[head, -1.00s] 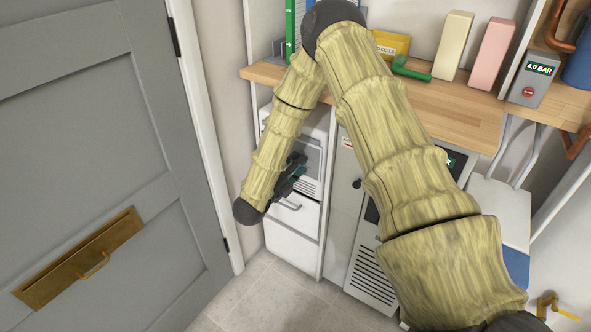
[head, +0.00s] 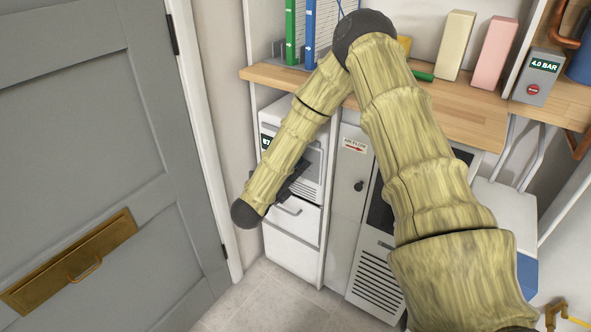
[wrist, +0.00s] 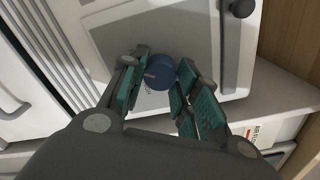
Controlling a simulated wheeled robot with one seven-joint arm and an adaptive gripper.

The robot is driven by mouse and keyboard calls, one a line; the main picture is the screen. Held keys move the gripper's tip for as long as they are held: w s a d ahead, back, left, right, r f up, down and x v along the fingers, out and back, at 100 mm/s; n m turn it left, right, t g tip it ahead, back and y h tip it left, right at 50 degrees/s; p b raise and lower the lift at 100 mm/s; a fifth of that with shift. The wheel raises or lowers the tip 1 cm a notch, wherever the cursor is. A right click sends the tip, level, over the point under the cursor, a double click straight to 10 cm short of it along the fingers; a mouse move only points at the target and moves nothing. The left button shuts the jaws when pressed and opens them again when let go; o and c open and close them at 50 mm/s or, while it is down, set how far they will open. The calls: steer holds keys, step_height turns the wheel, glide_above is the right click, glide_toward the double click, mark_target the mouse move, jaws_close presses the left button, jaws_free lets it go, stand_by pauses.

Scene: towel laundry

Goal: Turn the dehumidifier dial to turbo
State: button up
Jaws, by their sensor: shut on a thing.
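The dehumidifier appears to be the white unit (head: 276,119) under the worktop at left in the head view. It has a small lit display (head: 265,142), partly covered by my arm, a vent and a drawer below. In the wrist view a round blue dial (wrist: 158,74) with a pale pointer mark sits on its grey panel (wrist: 122,40). My gripper (wrist: 163,66) has its teal-padded fingers on both sides of the dial, shut on it. In the head view my gripper (head: 299,180) is mostly behind my forearm. The panel lettering is too small to read.
A grey cabinet (head: 347,215) with a black knob (head: 359,186) stands right of the unit. The wooden worktop (head: 470,112) above holds binders, boxes and a gauge reading 4.0 BAR (head: 537,80). A grey door (head: 90,150) is at left. The tiled floor (head: 262,300) in front is clear.

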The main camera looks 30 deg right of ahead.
steer(key=shift+f, duration=0.15)
steer(key=o, duration=1)
steer(key=shift+o, duration=0.2)
steer(key=v, duration=1.2)
